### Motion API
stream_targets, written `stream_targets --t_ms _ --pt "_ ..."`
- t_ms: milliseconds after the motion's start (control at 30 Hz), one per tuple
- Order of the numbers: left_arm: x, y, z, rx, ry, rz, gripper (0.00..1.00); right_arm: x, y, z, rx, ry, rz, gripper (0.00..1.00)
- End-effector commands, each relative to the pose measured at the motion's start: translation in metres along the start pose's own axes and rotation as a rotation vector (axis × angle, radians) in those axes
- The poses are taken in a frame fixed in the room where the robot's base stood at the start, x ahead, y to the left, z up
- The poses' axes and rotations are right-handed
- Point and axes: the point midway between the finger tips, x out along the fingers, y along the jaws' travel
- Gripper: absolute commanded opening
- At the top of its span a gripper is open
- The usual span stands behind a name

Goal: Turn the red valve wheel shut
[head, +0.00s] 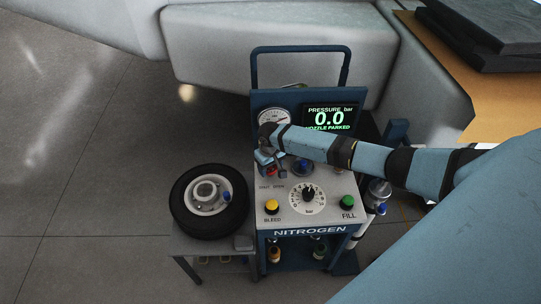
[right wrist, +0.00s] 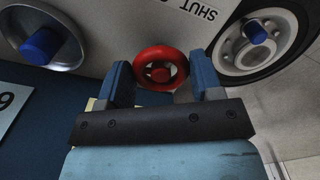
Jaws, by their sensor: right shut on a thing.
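The red valve wheel (right wrist: 162,54) sits between the two blue fingers of my right gripper (right wrist: 162,78) in the right wrist view. In the head view a small bit of the wheel (head: 270,171) shows under my right gripper (head: 270,165), at the left of the nitrogen cart's panel, just above the SHUT and OPEN labels. The right gripper is shut on the wheel. The gripper hides most of the wheel in the head view. My left gripper is not in view.
The nitrogen cart (head: 310,232) has a display (head: 330,117) reading 0.0 bar and "nozzle parked". Its panel bears a yellow bleed button (head: 271,206), a dial (head: 308,195) and a green fill button (head: 347,202). A tyre (head: 187,225) lies on a stand at the left.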

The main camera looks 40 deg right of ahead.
Motion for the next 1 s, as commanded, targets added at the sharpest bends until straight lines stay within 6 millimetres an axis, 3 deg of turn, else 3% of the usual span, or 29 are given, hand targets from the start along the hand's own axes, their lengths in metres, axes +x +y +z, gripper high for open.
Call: stream_targets --t_ms 100,400,1000 --pt "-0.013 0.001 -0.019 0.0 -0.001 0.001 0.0 -0.006 -0.002 0.001 0.111 -0.002 -0.003 0.36" --pt "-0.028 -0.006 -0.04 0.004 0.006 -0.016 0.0 -0.004 -0.002 -0.001 0.351 -0.001 -0.002 0.36" --pt "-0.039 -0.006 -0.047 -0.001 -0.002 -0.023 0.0 -0.001 -0.002 -0.002 0.534 0.003 -0.001 0.36"
